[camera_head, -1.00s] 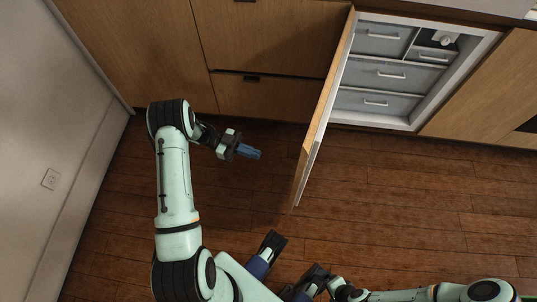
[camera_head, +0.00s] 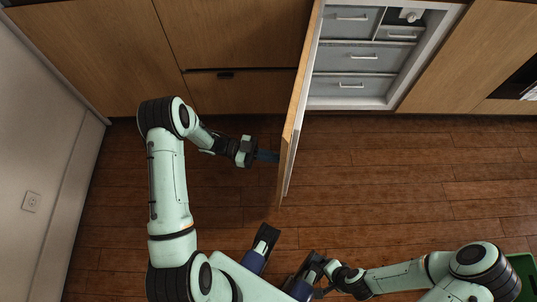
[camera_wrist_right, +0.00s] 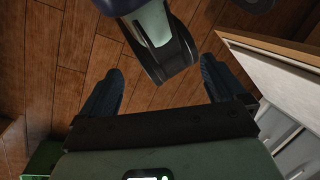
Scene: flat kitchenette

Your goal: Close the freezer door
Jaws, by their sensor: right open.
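The freezer door (camera_head: 298,105) stands wide open in the head view, swung out from the cabinet front, its wooden outer face to the left. The open freezer (camera_head: 395,92) shows grey drawers. My left gripper (camera_head: 268,156) is at the outer side of the door near its free end. Its fingers look shut and empty, with the tips at or very near the door; contact cannot be told. My right gripper (camera_wrist_right: 162,88) is open in the right wrist view, with a part of my own body showing between its fingers. The white inner side of the door (camera_wrist_right: 270,65) shows at right there.
Wooden cabinets (camera_head: 235,40) stand left of the freezer, and more stand to its right. A wall with a socket (camera_head: 32,201) is at left. A green container (camera_head: 523,272) is at lower right. The wooden floor (camera_head: 400,180) right of the door is clear.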

